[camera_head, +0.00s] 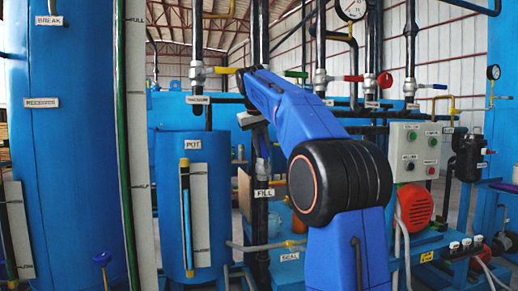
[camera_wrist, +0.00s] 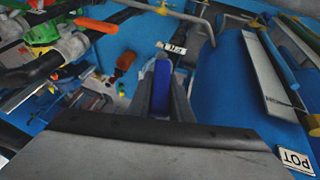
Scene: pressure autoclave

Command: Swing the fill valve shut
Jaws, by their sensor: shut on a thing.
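The FILL label (camera_head: 264,193) hangs on a dark vertical pipe just right of the blue POT vessel (camera_head: 200,151). It also shows in the wrist view (camera_wrist: 172,47), just beyond the fingertips. My gripper (camera_wrist: 161,85) is shut on a blue lever handle (camera_wrist: 161,92), which stands between its two grey fingers. The handle appears to belong to the fill valve. In the head view my gripper (camera_head: 262,150) is beside the pipe above the FILL label, partly hidden by my blue arm. The valve body and the handle's exact angle are not clear.
A valve with a yellow lever (camera_head: 223,70) sits above the POT vessel. A red-lever valve (camera_head: 355,78) is right of my arm. A grey control box (camera_head: 414,152) and red motor (camera_head: 415,204) stand at right. Pipes crowd the space around my gripper.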

